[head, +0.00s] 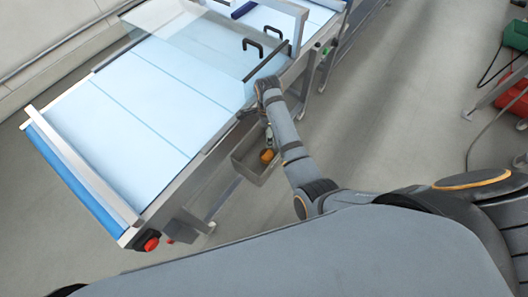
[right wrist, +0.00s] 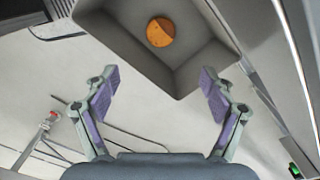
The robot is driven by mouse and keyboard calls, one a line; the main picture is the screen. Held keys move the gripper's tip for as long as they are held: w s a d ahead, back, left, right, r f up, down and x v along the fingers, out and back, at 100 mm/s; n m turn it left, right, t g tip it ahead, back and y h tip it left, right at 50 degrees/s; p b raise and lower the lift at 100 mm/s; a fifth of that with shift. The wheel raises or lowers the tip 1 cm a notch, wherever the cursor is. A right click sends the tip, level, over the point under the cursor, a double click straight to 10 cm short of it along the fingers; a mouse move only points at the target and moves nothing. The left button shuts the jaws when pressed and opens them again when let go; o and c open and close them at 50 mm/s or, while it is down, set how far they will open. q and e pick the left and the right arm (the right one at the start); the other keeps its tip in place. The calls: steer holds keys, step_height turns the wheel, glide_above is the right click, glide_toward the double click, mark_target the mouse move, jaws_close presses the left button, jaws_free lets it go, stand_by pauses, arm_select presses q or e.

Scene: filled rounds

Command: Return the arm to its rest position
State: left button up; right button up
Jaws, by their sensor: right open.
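My right arm reaches from the lower right to the side of the conveyor in the head view. My right gripper (right wrist: 158,90) is open and empty in the right wrist view, its purple-padded fingers spread wide. In the head view it is small and partly hidden by the forearm, above a grey bin (head: 244,170). The same bin (right wrist: 115,40) shows beyond the fingertips in the right wrist view. An orange-brown round piece (right wrist: 161,32) lies on the bin floor, apart from the fingers; it also shows in the head view (head: 267,156). My left gripper is not in view.
A conveyor with a pale blue belt (head: 120,110) runs beside the bin. A clear cover with black handles (head: 253,45) stands over its far part. A red button (head: 151,244) is at its near corner. Grey floor (head: 385,110) to the right is open; red and green equipment (head: 514,95) stands far right.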

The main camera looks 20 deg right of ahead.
steer(key=s+d+r+n+t, duration=0.1)
steer(key=s+d+r+n, duration=0.2)
steer(key=s+n, duration=0.4)
steer(key=s+d+r+n+t, duration=0.2)
steer(key=s+d+n, duration=0.1)
steer(key=s+n, duration=0.35)
steer(key=s+d+r+n+t, duration=0.1)
steer(key=s+d+r+n, duration=0.25)
steer(key=s+n, duration=0.3)
step_height(320, 180, down, 25)
steer(key=d+g, duration=0.2)
steer(key=s+d+f, duration=0.1)
steer(key=s+f, duration=1.7)
steer(key=s, duration=0.2)
steer(key=shift+s+d+f+g+h, duration=0.25)
steer(key=shift+d+f+g+h, duration=0.1)
steer(key=shift+f+g+h, duration=0.05)
